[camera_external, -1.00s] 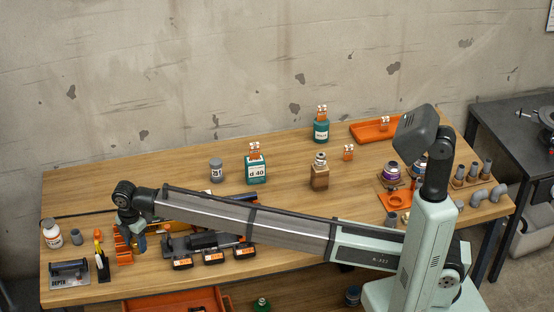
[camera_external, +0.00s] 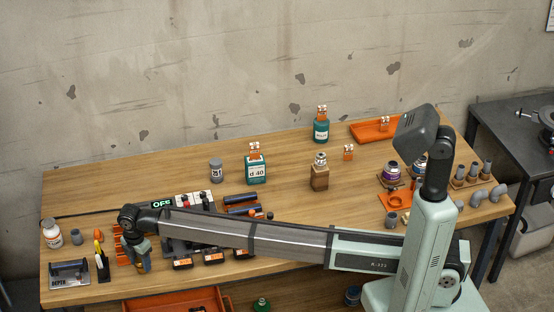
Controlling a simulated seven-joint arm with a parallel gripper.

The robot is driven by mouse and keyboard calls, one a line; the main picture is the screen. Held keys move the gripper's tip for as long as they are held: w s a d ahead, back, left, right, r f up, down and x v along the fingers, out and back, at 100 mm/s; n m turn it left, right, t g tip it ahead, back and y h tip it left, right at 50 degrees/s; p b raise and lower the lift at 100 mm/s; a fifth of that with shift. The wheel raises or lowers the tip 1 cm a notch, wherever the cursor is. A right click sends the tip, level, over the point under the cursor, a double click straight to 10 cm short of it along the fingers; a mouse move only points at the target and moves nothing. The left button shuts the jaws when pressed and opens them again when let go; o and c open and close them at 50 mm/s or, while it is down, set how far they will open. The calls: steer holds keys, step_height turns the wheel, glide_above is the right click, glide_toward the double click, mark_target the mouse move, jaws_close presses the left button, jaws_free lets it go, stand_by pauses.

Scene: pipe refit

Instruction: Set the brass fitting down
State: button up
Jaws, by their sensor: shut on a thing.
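My gripper (camera_external: 143,265) points down at the left front part of the bench, just right of the orange rack (camera_external: 118,240). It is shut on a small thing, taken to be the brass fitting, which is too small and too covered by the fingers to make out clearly. I cannot tell whether its underside touches the bench.
A black holder with yellow-handled tools (camera_external: 102,266), a depth gauge stand (camera_external: 70,273) and a white bottle (camera_external: 52,234) stand to the left.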

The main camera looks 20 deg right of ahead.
mark_target(140, 259)
steer(key=shift+f, duration=0.1)
steer(key=o, duration=1.1)
step_height(140, 259, up, 12)
steer(key=shift+r, duration=0.15)
stand_by(0.4)
